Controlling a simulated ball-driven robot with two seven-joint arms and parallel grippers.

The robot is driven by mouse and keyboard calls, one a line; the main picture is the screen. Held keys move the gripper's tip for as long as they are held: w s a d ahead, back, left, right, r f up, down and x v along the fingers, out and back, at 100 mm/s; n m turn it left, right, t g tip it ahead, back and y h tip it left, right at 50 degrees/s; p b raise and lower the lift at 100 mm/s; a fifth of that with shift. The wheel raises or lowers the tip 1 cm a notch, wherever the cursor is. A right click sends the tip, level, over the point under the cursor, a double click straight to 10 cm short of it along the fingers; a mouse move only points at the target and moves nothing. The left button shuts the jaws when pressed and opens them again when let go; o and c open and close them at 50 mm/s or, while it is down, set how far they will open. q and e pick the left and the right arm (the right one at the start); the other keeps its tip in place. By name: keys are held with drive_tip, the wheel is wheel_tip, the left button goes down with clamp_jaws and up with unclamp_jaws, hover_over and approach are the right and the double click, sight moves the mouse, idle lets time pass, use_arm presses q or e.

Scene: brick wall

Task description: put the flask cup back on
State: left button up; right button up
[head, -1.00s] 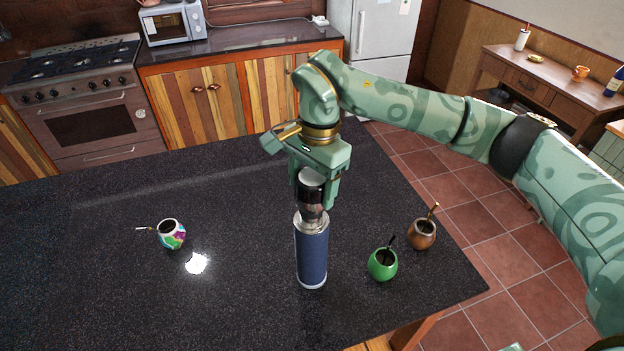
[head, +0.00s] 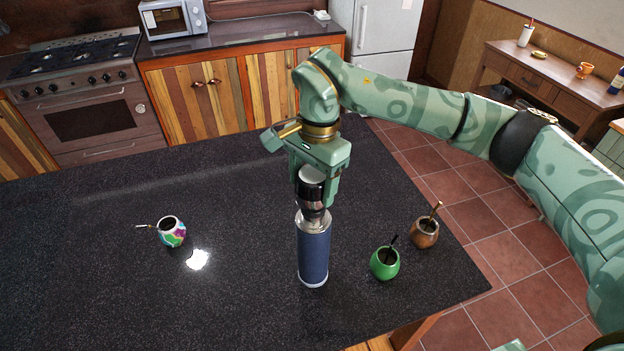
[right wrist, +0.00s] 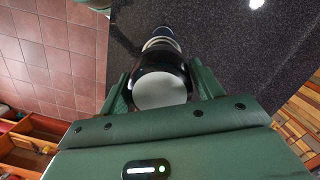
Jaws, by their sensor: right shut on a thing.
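The flask (head: 313,252) stands upright on the dark counter, with a blue body and a silver neck. My right gripper (head: 318,196) points down above it, shut on the flask cup (head: 312,190), which is dark and glossy with a pale silver end. The cup is over the flask's neck, roughly in line with it; I cannot tell whether it touches or is seated. In the right wrist view the cup (right wrist: 162,90) sits between both fingers, with the flask's neck (right wrist: 160,42) beyond it. My left gripper is not in view.
A green mate gourd (head: 385,263) and a brown mate gourd (head: 425,234) stand to the right of the flask. A colourful mate gourd (head: 171,232) stands at the left. The counter (head: 110,290) is clear between it and the flask.

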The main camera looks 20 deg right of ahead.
drive_tip(key=shift+f, duration=0.15)
drive_tip(key=shift+f, duration=0.35)
drive_tip(key=shift+f+b, duration=0.8)
drive_tip(key=shift+f, duration=0.1)
drive_tip(key=shift+f, duration=0.1)
drive_tip(key=shift+f+b, duration=0.6)
drive_tip(key=shift+f, duration=0.35)
drive_tip(key=shift+f, duration=0.15)
drive_tip(key=shift+f, duration=0.3)
drive_tip(key=shift+f+b, duration=0.15)
drive_tip(key=shift+b, duration=0.15)
drive_tip(key=shift+f, duration=0.25)
